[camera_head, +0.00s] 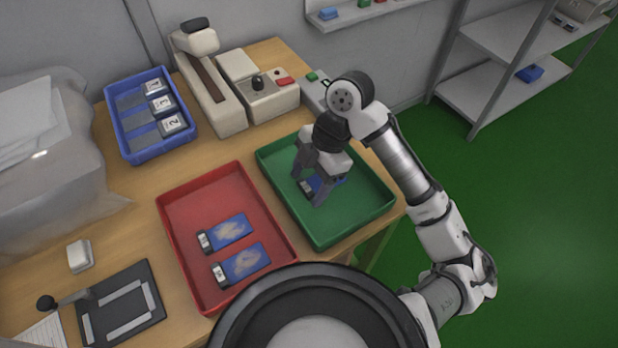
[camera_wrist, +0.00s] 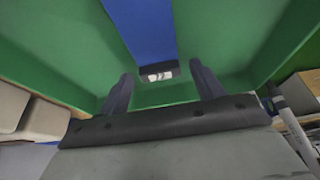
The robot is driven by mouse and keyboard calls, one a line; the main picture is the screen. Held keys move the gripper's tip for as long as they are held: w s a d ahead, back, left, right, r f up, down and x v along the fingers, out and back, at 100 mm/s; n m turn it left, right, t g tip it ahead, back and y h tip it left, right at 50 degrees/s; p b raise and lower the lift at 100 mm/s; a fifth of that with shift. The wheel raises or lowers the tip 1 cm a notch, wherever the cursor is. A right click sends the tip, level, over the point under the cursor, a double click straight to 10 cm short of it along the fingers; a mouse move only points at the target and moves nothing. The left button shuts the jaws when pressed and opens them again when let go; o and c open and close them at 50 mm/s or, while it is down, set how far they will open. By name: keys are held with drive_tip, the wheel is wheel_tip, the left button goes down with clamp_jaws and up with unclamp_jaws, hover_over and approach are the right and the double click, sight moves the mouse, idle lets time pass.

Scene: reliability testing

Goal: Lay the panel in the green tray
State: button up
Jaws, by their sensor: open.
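The green tray (camera_head: 345,222) stands at the right side of the wooden table. A blue panel with a dark end block (camera_head: 306,188) lies in it, partly hidden by my gripper in the head view. My gripper (camera_head: 309,197) is over the green tray, pointing down, with its fingers apart. In the wrist view the blue panel (camera_wrist: 143,28) lies on the green floor of the tray, its dark end with a white label between and beyond the open fingertips (camera_wrist: 160,82). I see no finger touching the panel.
A red tray (camera_head: 190,200) with two blue panels (camera_head: 230,231) is left of the green tray. A blue bin (camera_head: 127,150) holds several labelled blocks. A grey-white device (camera_head: 265,100) stands behind the green tray. A black fixture (camera_head: 120,305) is at front left.

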drive_tip(key=shift+r, duration=0.3)
drive_tip(key=v, duration=1.1)
drive_tip(key=shift+d+r, duration=0.2)
drive_tip(key=shift+r, duration=0.1)
drive_tip(key=shift+w, duration=0.1)
